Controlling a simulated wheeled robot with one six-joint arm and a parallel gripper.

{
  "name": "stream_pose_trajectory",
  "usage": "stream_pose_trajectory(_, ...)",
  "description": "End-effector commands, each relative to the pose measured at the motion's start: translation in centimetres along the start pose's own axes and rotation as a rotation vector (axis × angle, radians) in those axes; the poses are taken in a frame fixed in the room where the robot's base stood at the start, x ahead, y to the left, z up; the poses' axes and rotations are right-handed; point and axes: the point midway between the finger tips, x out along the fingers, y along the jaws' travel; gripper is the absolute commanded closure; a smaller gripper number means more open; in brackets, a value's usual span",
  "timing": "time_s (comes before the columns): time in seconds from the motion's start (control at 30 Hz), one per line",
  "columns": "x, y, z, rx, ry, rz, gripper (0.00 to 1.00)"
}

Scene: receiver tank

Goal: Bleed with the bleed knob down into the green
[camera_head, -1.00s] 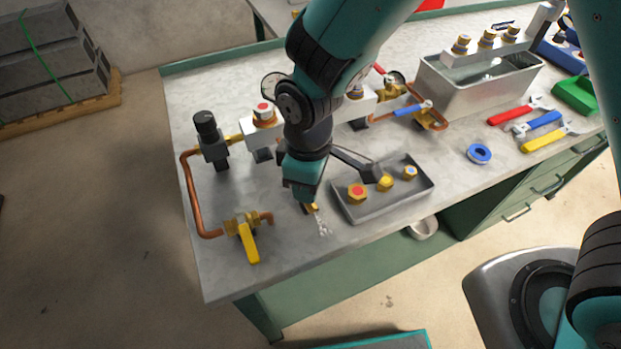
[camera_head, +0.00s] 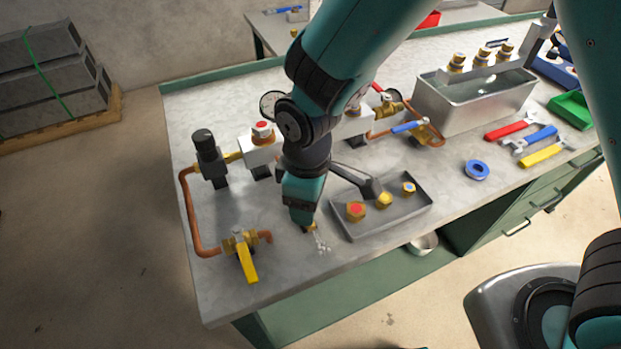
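My gripper (camera_head: 305,222) points down over the front of the bench, left of the grey parts tray. A small brass piece (camera_head: 312,227) shows right at its tip. I cannot tell whether this is the bleed knob, or whether the fingers are closed on it. A whitish, spray-like patch (camera_head: 322,243) shows just beside the tip. A round gauge (camera_head: 270,104) shows partly beside my arm; its face and any green band cannot be read. My arm hides the middle of the pipe run.
A yellow-handled valve (camera_head: 246,260) on copper pipe stands at left. The grey tray (camera_head: 395,222) with brass fittings is close on the right. A metal tank (camera_head: 470,105), wrenches (camera_head: 535,138) and blue tape (camera_head: 477,170) lie farther right.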

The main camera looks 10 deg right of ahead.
Motion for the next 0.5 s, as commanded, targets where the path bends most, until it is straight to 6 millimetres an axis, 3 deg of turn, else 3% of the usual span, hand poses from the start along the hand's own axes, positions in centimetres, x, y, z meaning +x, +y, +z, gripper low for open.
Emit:
stream_pose_trajectory(0.17,-2.5,0.0,-0.2,-0.001,0.007,0.003,0.43)
stream_pose_trajectory(0.5,-11.2,0.2,-0.1,0.001,0.008,0.004,0.43)
